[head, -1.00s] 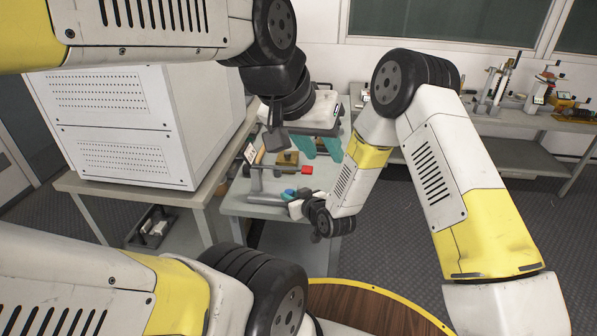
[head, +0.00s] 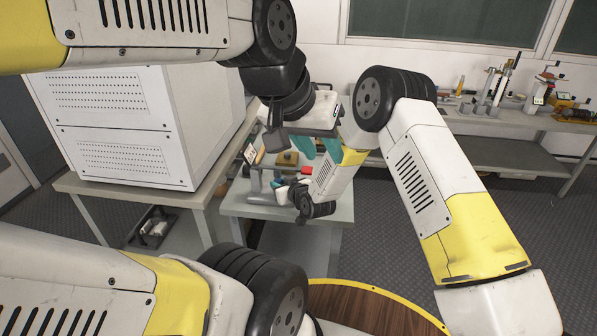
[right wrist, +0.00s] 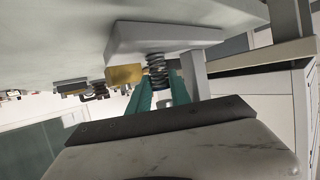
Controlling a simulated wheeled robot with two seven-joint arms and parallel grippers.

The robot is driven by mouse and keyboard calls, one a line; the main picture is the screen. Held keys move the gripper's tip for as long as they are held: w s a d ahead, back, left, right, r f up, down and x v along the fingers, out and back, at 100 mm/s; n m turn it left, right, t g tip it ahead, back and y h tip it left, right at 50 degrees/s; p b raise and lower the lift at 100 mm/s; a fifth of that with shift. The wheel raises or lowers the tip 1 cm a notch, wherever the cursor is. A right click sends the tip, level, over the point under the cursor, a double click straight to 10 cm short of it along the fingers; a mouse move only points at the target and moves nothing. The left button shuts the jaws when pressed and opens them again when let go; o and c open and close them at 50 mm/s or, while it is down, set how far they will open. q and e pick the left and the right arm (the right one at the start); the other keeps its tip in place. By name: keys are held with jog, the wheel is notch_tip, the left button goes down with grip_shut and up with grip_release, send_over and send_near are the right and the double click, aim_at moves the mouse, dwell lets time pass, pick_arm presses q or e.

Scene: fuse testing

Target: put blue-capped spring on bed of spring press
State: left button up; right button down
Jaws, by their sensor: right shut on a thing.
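My right gripper (head: 277,184) reaches in at the spring press (head: 256,183) on the small table. In the right wrist view, its teal fingers (right wrist: 157,85) are shut on a dark coil spring (right wrist: 156,68). The spring's far end is at the light grey bed (right wrist: 165,38) of the press; I cannot tell whether they touch. Its blue cap cannot be made out, and the spring is hidden in the head view. My left gripper (head: 317,150) hangs above the back of the small table, teal fingers apart, with nothing seen between them.
The small table (head: 290,212) also holds a brass-coloured block (head: 287,159) and a red part (head: 306,170) behind the press. A large white cabinet (head: 125,125) stands on a bench to the left. The front right of the small table is clear.

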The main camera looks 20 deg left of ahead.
jog(key=c, duration=1.2)
grip_release()
jog(key=v, duration=1.2)
jog(key=shift+r, duration=0.2)
